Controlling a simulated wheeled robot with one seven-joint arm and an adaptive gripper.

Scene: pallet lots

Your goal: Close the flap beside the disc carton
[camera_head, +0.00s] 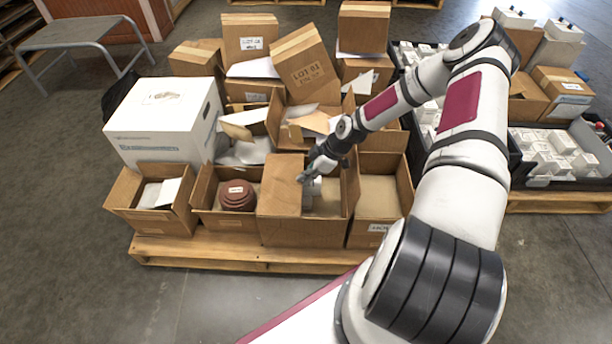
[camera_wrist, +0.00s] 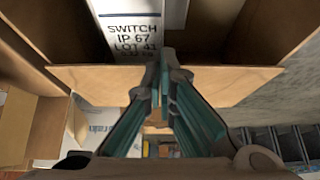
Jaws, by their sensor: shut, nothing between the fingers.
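The disc carton (camera_head: 227,222) stands open in the front row of the pallet, with brown stacked discs (camera_head: 237,195) inside. Directly right of it is an open carton (camera_head: 300,228), and a broad tan flap (camera_head: 283,180) shows over its left part. My gripper (camera_head: 308,175) is at the right edge of that flap, above the opening. In the wrist view my gripper (camera_wrist: 165,68) is shut and empty, its fingertips in front of a tan cardboard panel (camera_wrist: 230,84). A white box marked SWITCH IP 67 (camera_wrist: 130,25) lies inside the carton. Fingertip contact with cardboard cannot be told.
An open carton (camera_head: 145,218) stands left of the disc carton, another (camera_head: 380,225) at the right end. A large white box (camera_head: 162,120) and stacked cartons (camera_head: 305,68) stand behind. Dark crates of white boxes (camera_head: 560,170) are at right. Floor in front is clear.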

